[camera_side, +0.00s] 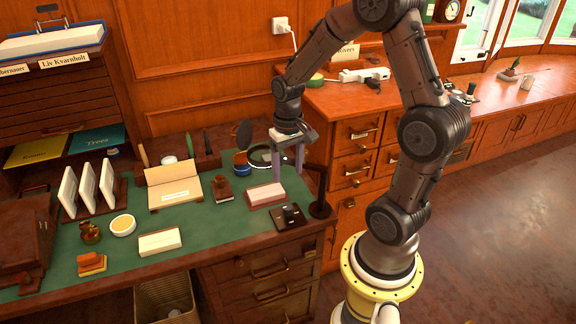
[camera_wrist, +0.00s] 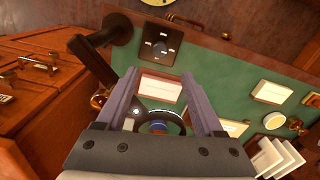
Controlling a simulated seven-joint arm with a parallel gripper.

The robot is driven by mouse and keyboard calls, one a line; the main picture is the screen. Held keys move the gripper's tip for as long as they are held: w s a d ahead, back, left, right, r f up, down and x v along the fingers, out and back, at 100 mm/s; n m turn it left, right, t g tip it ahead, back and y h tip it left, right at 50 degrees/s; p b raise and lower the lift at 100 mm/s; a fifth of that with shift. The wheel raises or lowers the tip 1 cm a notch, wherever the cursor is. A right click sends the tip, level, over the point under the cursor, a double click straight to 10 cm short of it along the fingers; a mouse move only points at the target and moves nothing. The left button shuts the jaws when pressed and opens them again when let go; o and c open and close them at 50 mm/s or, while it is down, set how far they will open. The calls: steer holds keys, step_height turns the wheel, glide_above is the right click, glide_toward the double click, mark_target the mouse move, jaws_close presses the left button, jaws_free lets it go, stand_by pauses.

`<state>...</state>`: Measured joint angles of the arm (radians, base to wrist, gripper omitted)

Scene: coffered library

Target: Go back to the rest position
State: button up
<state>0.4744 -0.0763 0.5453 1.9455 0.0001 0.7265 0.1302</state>
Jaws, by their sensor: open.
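My gripper (camera_side: 289,160) hangs above the right end of the green-topped desk (camera_side: 205,243), with its fingers pointing down. In the wrist view my gripper (camera_wrist: 165,100) has its two fingers spread apart with nothing held between them. A white-topped block on a reddish base (camera_side: 265,194) lies on the desk just below and left of the fingers. In the wrist view this block (camera_wrist: 160,87) shows beyond the fingers. A round magnifier (camera_side: 262,155) on a dark stand is close beside the fingers; whether they touch it I cannot tell.
A small black device (camera_side: 288,215) and a dark stand foot (camera_side: 321,209) sit near the desk's right edge. An open book (camera_side: 174,186), a stamp (camera_side: 222,188), a white card stack (camera_side: 159,241) and upright white panels (camera_side: 88,187) stand leftward. Wooden drawers (camera_side: 352,153) stand behind right.

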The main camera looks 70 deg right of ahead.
steer(key=shift+r, duration=0.45)
steer(key=a+r+n+t, duration=0.4)
steer(key=a+r, duration=0.5)
steer(key=r, duration=0.4)
steer(key=s+a+n, duration=0.1)
steer(key=s+a, duration=0.1)
steer(key=s, duration=0.3)
steer(key=s+a+r+n+t, duration=0.1)
steer(key=s+a+n, duration=0.1)
steer(key=s, duration=0.4)
steer(key=shift+a+r+t, duration=0.25)
steer(key=shift+a+t, duration=0.05)
steer(key=shift+a, duration=0.25)
